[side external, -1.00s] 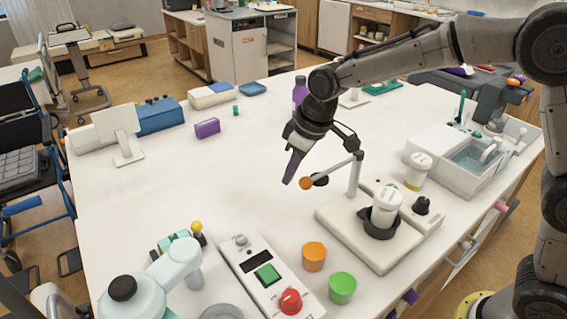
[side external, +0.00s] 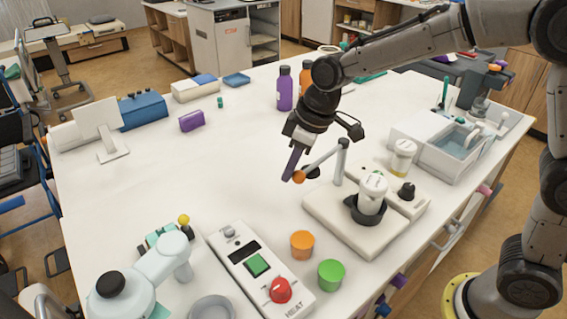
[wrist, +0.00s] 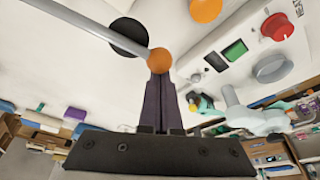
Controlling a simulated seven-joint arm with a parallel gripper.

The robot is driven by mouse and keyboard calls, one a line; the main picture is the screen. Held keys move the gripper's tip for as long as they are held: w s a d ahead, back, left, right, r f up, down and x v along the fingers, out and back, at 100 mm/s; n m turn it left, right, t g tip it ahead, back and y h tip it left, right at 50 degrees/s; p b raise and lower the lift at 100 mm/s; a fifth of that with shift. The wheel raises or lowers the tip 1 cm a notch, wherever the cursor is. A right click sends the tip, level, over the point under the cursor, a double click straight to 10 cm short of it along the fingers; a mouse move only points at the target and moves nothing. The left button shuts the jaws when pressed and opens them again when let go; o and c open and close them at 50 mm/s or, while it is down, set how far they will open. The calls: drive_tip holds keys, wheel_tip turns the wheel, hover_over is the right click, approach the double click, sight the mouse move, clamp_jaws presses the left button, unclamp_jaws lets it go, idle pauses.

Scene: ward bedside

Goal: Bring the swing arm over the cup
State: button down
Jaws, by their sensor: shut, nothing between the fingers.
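The swing arm (side external: 321,160) is a grey rod reaching left from a short post on a white base (side external: 325,218). An orange ball (side external: 299,176) is at its free end, with a black disc (side external: 312,171) close to it. A white lidded container (side external: 372,193) stands in a dark round holder on the base, right of the post; I cannot tell whether it is the cup. My gripper (side external: 288,178) is shut and empty, its dark fingers pointing down beside the ball. In the wrist view the fingertips (wrist: 160,74) are right at the ball (wrist: 160,59); contact is not certain.
An orange cup (side external: 302,245) and a green cup (side external: 331,274) stand in front of the base. A heater panel (side external: 258,268) with a red knob lies to their left. Purple and orange bottles stand behind my gripper. The table's left middle is clear.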

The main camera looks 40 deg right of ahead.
drive_tip(key=s+d+n+g+y, duration=0.1)
drive_tip(key=s+d+n+g, duration=0.2)
drive_tip(key=s+d+n, duration=0.8)
drive_tip(key=shift+s+d+n+y, duration=0.35)
drive_tip(key=shift+s+n, duration=0.15)
drive_tip(key=shift+s, duration=1.75)
drive_tip(key=shift+d, duration=0.1)
